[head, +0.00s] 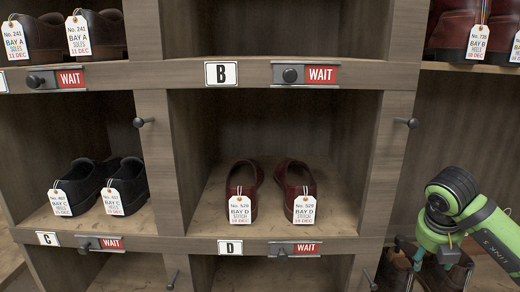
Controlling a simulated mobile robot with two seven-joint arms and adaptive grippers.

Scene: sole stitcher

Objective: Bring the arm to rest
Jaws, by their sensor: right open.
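My right arm (460,212), green and black, comes in at the lower right, in front of the right-hand bays. My right gripper (430,270) is dark and open at its lower end, near the bottom edge of the picture. Its fingers are hard to separate from the dark brown forms behind. I see nothing held in it. My left gripper is not in view.
Bay B is empty. Round knobs (406,122) stick out from uprights. WAIT sliders (305,75) line shelf edges.

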